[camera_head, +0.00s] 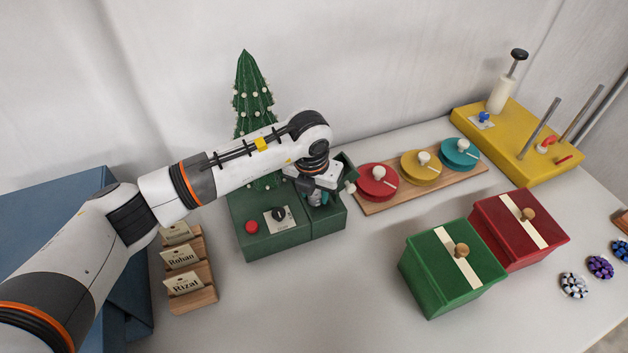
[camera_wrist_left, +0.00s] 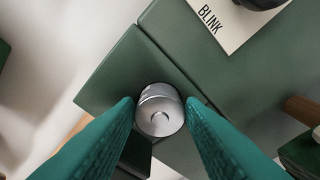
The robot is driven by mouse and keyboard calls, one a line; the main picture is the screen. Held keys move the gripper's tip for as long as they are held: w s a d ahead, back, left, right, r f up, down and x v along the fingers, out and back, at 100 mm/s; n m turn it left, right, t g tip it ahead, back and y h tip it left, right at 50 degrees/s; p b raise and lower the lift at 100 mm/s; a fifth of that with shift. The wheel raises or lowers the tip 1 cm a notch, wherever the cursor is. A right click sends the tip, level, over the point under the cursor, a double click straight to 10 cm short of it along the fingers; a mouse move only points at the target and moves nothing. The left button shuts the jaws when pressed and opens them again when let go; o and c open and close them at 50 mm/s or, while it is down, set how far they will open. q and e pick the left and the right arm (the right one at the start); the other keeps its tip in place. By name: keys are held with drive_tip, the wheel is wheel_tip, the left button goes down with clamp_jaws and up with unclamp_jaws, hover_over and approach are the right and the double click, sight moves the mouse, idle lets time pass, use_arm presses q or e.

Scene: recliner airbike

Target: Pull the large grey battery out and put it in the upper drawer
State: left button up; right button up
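The battery (camera_wrist_left: 160,112) is a silver-grey cylinder, seen end-on at the green box (camera_head: 272,232) in the left wrist view. How deep it sits is hidden. My left gripper (camera_wrist_left: 160,104) has its two teal fingers on either side of the battery, very close to it. I cannot tell whether they press on it. In the head view the left gripper (camera_head: 319,197) points down at the right part of the green box, and the arm hides much of this spot. My right gripper is out of view. I cannot make out an upper drawer.
A small green tree (camera_head: 253,95) stands behind the green box. A board with red, yellow and teal discs (camera_head: 421,166) lies to the right, with lidded green (camera_head: 431,279) and red (camera_head: 545,245) boxes in front. A wooden card holder (camera_head: 196,299) stands left. Front-middle table is clear.

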sight(315, 194)
use_arm(q)
drive_tip(key=shift+f, duration=0.1)
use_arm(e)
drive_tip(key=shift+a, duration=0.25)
use_arm(q)
drive_tip(key=shift+c, duration=0.8)
drive_tip(key=c, duration=0.6)
drive_tip(key=shift+o, duration=0.2)
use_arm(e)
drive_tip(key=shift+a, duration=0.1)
use_arm(q)
drive_tip(key=shift+r, duration=0.55)
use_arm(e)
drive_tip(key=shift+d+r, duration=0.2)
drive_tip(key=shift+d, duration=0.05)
use_arm(q)
drive_tip(key=shift+r+p, duration=0.25)
drive_tip(key=shift+p, duration=0.1)
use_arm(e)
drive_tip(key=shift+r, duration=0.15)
